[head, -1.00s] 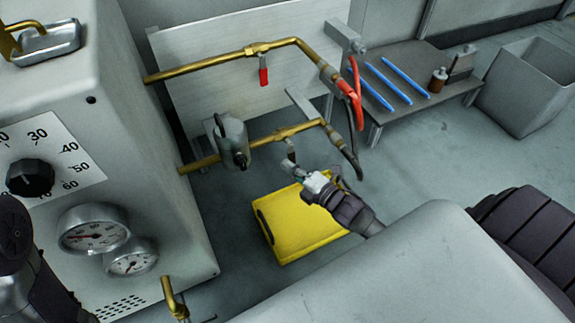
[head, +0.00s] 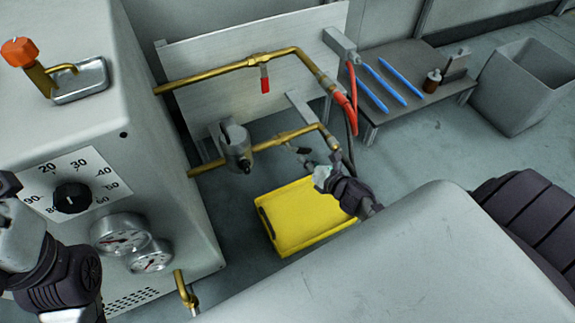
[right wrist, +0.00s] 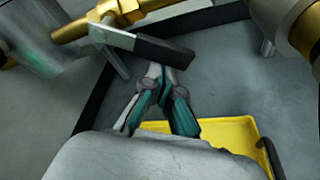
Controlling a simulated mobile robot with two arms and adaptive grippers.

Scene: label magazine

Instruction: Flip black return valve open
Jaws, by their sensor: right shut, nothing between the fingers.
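The black return valve sits on the lower brass pipe (head: 262,145). Its black-gripped lever (head: 303,150) points to the right, at a slant close to the pipe's line. In the right wrist view the lever (right wrist: 150,47) crosses above my fingers, from the brass valve body out to the right. My right gripper (head: 312,165) is shut and empty. Its fingertips (right wrist: 160,74) are right at the lever's underside near the free end; I cannot tell if they touch. My left arm shows at the lower left of the head view, its gripper out of sight.
A red-handled valve (head: 265,84) hangs on the upper pipe. A grey cylindrical fitting (head: 235,146) sits left on the lower pipe. A yellow tray (head: 300,218) lies on the floor below. The boiler cabinet (head: 150,170) is on the left, a low bench (head: 412,68) at the back right.

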